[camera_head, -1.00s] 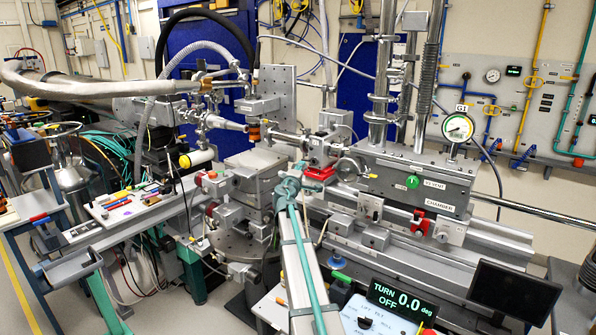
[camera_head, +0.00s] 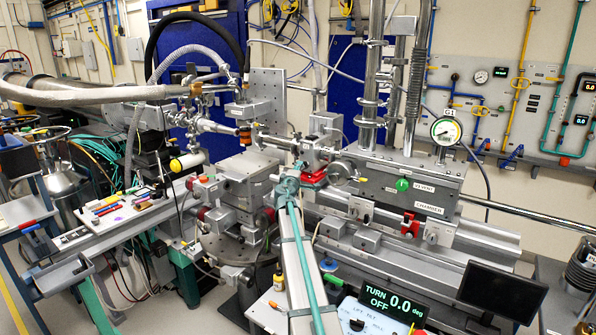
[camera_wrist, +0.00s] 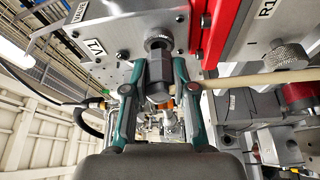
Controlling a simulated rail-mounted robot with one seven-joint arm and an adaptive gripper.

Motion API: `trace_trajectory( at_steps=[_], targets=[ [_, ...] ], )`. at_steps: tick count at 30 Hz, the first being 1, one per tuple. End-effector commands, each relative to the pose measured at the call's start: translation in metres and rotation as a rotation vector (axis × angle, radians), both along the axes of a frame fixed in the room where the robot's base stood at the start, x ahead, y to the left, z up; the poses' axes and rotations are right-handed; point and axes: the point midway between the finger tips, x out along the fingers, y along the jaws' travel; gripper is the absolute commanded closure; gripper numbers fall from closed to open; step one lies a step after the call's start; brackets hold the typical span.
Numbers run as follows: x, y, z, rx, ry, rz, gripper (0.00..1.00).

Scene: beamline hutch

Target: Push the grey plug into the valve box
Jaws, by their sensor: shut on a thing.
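My gripper (camera_wrist: 159,78) is shut on the grey plug (camera_wrist: 158,70), a dark grey body held between its two teal fingers. In the head view my gripper (camera_head: 288,182) is small, beside the metal assembly above a red base (camera_head: 314,178); the plug cannot be made out there.
A red bracket (camera_wrist: 222,32) and a knurled knob (camera_wrist: 286,55) lie to the right in the wrist view. A pale rod (camera_wrist: 262,78) crosses beside the right finger. In the head view the grey vent chamber (camera_head: 385,188) stands to the right, and a tool-laden shelf (camera_head: 88,240) at left.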

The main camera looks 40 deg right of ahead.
Motion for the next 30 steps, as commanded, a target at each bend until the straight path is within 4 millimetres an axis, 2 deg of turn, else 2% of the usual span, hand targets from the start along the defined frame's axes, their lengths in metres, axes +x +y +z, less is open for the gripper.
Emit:
trace_trajectory(
  at_steps=[30],
  targets=[
    [0.0033,-0.0098,0.0001,0.001,-0.001,0.000,1.00]
  ],
)
